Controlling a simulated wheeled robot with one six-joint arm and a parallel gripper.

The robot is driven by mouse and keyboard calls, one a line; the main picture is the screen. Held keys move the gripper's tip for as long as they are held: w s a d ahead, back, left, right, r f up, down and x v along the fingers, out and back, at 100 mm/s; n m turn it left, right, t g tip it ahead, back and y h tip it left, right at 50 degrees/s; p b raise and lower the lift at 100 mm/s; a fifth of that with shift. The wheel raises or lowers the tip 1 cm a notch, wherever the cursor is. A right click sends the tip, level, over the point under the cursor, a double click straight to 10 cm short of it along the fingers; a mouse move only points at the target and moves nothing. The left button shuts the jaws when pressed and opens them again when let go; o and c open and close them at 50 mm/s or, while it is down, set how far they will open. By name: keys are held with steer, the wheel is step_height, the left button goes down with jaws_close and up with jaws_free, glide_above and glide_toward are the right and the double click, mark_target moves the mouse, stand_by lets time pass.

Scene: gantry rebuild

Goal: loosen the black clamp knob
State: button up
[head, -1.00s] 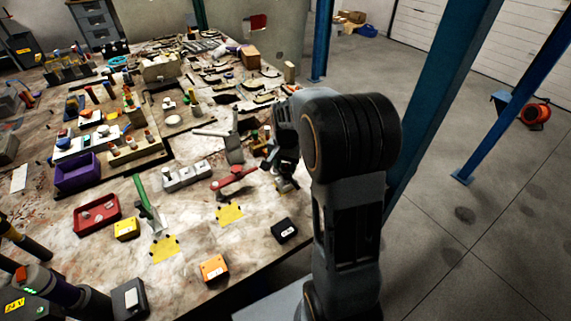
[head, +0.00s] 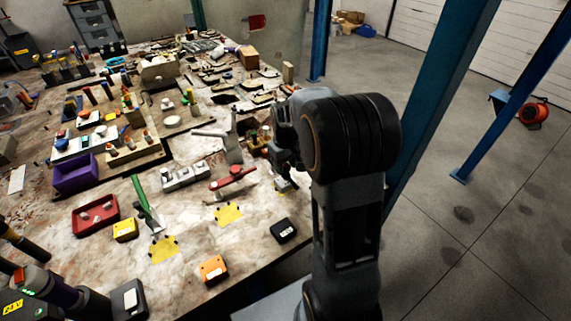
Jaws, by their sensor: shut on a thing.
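My gripper (head: 286,176) points down at the right edge of the workbench, just right of the red-handled clamp (head: 233,178). It is shut on a small dark thing low over the bench, which I take to be the black clamp knob. The knob is mostly hidden by the fingers and is too small to make out. A small yellowish piece (head: 284,186) shows just under the fingertips. My arm hides part of the bench edge behind the gripper.
A green-handled clamp (head: 146,205) stands to the left, near yellow patches (head: 229,213) on the bench. A black box (head: 284,230) and an orange box (head: 213,268) lie nearer the front edge. A grey metal block (head: 186,176) lies left of the red handle. A blue post (head: 440,100) rises right of my arm.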

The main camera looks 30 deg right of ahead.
steer(key=n, duration=0.4)
steer(key=shift+s+f+n, duration=0.1)
steer(key=shift+f+n, duration=0.05)
steer(key=shift+n, duration=0.15)
steer(key=n, duration=0.4)
steer(key=shift+d+n, duration=0.1)
steer(key=shift+n, duration=0.2)
steer(key=n, duration=0.4)
steer(key=shift+n, duration=0.3)
steer(key=shift+f+n, duration=0.1)
steer(key=shift+n, duration=1.9)
steer(key=o, duration=0.8)
steer(key=shift+w, duration=0.25)
steer(key=shift+c, duration=0.2)
steer(key=shift+d+r, duration=0.1)
steer(key=shift+r, duration=0.1)
